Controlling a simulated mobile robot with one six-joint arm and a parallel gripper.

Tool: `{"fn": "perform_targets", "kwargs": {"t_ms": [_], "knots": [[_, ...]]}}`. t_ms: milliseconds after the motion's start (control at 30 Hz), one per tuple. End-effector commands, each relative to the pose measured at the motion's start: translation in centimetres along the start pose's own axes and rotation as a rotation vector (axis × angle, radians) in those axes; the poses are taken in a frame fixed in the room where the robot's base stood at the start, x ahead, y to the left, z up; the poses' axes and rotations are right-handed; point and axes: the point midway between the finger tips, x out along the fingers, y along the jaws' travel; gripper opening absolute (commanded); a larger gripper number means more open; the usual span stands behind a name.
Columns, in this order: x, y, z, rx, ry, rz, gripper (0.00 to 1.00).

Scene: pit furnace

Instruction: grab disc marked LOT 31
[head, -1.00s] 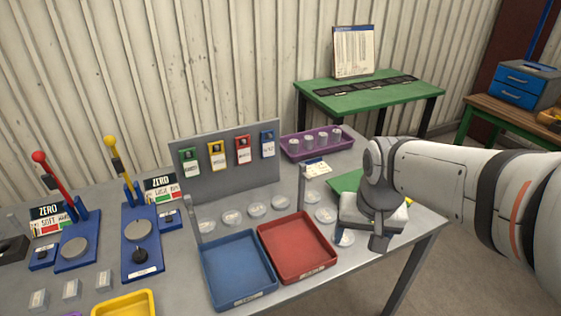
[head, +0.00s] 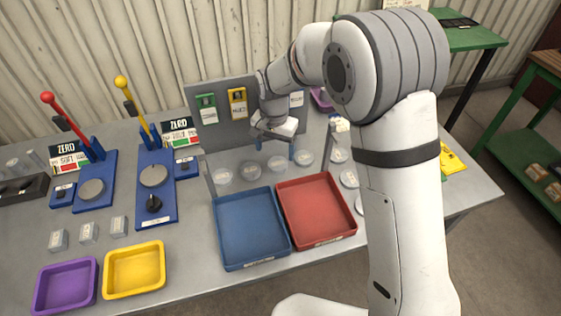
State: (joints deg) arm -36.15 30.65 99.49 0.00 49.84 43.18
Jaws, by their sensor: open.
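Several pale round discs lie on the grey table. One row runs behind the trays, with a left disc (head: 222,177), a second disc (head: 251,171), a third disc (head: 278,164) and a right disc (head: 304,157). More discs lie right of the red tray, including an upper one (head: 338,155) and a middle one (head: 349,179). Their markings are too small to read, so I cannot tell which is LOT 31. My gripper (head: 274,148) is open, fingers down, just behind and above the second and third discs, holding nothing visible.
A blue tray (head: 218,228) and a red tray (head: 345,226) stand in front of the row. A grey upright panel (head: 222,132) with coloured tags stands close behind my gripper. Two blue lever stands (head: 140,215) are left. My arm covers the table's right part.

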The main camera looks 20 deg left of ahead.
Motion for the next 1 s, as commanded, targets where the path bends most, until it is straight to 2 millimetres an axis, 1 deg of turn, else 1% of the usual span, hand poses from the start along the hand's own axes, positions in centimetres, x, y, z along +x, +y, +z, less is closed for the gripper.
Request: {"fn": "perform_targets", "kwargs": {"t_ms": [233,367,467,667,1000], "knots": [[3.3,0.7,-0.7,0.003,-0.004,0.004,0.78],[4.9,0.6,-0.7,0.002,-0.002,0.002,0.78],[5.4,0.6,-0.7,0.003,-0.001,0.001,0.78],[5.4,0.7,-0.7,0.003,0.000,0.000,0.78],[5.4,0.7,-0.8,0.004,0.000,0.000,0.50]]}}
